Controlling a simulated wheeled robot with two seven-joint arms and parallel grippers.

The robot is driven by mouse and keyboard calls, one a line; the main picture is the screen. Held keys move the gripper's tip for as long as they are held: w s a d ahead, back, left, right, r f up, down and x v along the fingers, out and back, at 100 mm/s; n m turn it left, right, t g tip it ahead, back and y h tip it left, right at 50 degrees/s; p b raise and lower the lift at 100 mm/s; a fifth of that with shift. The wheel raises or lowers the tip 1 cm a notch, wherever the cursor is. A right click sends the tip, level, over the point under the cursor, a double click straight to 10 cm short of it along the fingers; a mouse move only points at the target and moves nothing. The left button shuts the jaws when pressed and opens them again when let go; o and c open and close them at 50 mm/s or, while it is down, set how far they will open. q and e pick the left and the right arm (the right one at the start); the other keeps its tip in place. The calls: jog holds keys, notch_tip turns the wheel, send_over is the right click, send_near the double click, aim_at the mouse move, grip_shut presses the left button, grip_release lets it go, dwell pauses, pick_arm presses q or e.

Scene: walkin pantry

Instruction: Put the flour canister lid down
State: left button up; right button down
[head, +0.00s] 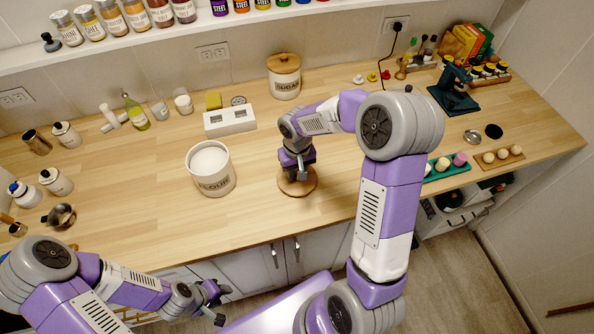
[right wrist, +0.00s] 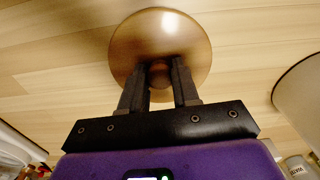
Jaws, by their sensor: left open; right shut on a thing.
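The flour canister (head: 212,170) stands open on the wooden counter, with white flour showing inside. Its round wooden lid (head: 298,184) is to the right of the canister, at or just above the counter; I cannot tell if it touches. My right gripper (head: 299,174) is over the lid and shut on its knob. In the right wrist view the two fingers (right wrist: 159,78) sit on either side of the round knob, with the lid disc (right wrist: 160,35) beyond them. My left gripper (head: 217,305) is open and empty, low in front of the counter's front edge.
The sugar canister (head: 284,78) with its wooden lid stands at the back. A white box (head: 230,121) is behind the flour canister. Jars (head: 56,181) and a metal pot (head: 61,216) are at the left. The counter around the lid is clear.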

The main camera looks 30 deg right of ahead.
jog(key=c, duration=1.3)
grip_release()
jog(key=shift+f, duration=0.2)
jog(key=o, duration=0.5)
jog(key=shift+r, duration=0.1)
jog(key=shift+w+r, duration=0.1)
jog(key=shift+r, duration=0.4)
notch_tip(320, 180, up, 11)
jog(key=shift+r+p, duration=0.15)
jog(key=shift+p, duration=0.95)
